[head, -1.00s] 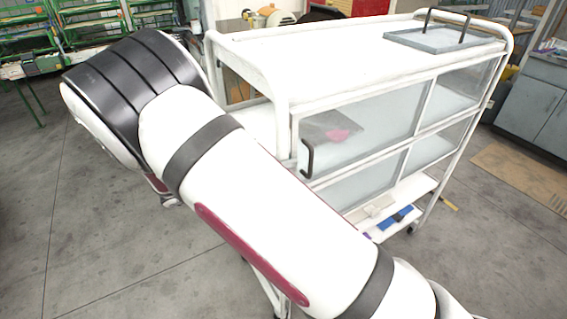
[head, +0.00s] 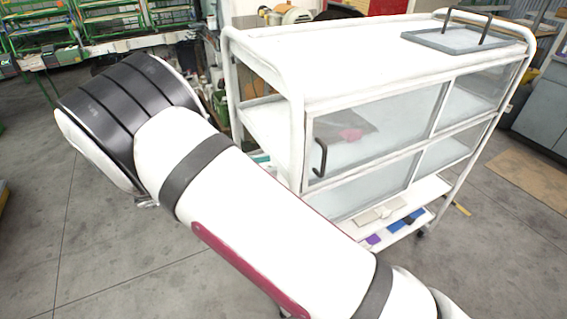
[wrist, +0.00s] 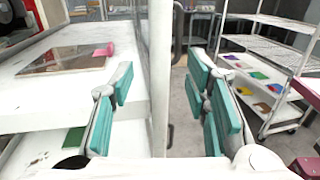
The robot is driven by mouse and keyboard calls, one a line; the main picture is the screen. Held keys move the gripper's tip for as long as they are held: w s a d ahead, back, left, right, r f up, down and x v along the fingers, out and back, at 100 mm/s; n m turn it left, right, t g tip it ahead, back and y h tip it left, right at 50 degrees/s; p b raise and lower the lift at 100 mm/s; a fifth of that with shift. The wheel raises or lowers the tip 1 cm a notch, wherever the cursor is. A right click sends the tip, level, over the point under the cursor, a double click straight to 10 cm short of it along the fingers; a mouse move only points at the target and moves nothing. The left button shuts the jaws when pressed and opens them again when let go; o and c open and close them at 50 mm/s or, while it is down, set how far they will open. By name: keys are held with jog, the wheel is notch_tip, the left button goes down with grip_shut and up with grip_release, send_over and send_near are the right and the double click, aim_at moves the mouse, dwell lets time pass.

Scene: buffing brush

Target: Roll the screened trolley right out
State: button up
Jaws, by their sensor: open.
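The screened trolley (head: 297,140) is a white tubular cart with sliding glass panels along its front. It stands right of centre in the head view, with a dark handle (head: 319,158) on the near glass panel. In the wrist view a white upright post of the trolley (wrist: 160,75) runs between the fingers, with its shelf (wrist: 40,95) to the left. My gripper (wrist: 163,105) is open, its teal-padded fingers on either side of the post in the picture. I cannot tell whether either finger touches it. In the head view my arm hides the trolley's lower left part and my gripper does not show.
A tray with dark handles (head: 460,40) sits on the trolley top. A pink object (wrist: 104,48) lies on its shelf. A white wire rack (wrist: 275,75) stands right in the wrist view. A grey cabinet (head: 545,110) is at far right. Floor (head: 90,240) at left is clear.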

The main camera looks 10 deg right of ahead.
jog(key=shift+s+a, duration=0.2)
jog(key=shift+a, duration=1.9)
jog(key=shift+s, duration=0.1)
